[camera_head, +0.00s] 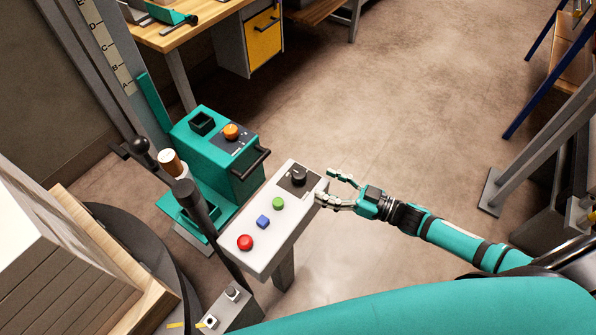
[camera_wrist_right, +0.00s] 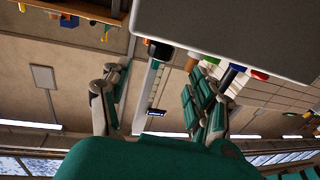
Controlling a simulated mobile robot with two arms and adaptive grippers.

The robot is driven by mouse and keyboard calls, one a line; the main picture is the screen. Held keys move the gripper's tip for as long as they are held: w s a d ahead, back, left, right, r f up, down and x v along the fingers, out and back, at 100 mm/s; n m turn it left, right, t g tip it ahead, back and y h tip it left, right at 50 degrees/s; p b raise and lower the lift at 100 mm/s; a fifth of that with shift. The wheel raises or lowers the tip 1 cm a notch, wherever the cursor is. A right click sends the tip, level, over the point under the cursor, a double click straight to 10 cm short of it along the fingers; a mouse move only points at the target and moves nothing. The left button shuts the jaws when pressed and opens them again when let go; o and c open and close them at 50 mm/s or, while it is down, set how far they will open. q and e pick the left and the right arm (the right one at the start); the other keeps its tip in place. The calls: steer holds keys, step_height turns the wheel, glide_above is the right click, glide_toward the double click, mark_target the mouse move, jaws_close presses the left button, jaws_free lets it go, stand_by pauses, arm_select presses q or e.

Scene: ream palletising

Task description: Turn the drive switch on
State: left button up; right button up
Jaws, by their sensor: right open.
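The white control panel (camera_head: 270,225) stands on a post in the middle of the head view. At its far right end, a black rotary switch (camera_head: 299,178) sits on a dark plate. A green button (camera_head: 278,203), a blue button (camera_head: 263,221) and a red button (camera_head: 245,242) run along the panel. My right gripper (camera_head: 327,186) is open and empty at the panel's right edge, beside the switch. I cannot tell whether it touches the panel. In the right wrist view, my open fingers (camera_wrist_right: 157,78) are below the panel's grey surface (camera_wrist_right: 235,25). My left gripper is out of view.
A teal machine (camera_head: 225,150) with an orange knob stands behind the panel. A small grey switch box (camera_head: 230,308) is at the front. A workbench (camera_head: 185,30) stands at the back.

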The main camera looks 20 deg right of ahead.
mark_target(298, 173)
steer(key=x, duration=0.7)
steer(key=shift+w+a, duration=0.25)
steer(key=shift+w, duration=0.1)
steer(key=shift+w+a, duration=0.3)
steer(key=shift+a, duration=0.05)
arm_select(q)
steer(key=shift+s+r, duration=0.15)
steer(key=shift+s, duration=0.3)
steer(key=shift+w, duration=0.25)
arm_select(e)
steer(key=shift+f, duration=0.1)
jaws_close()
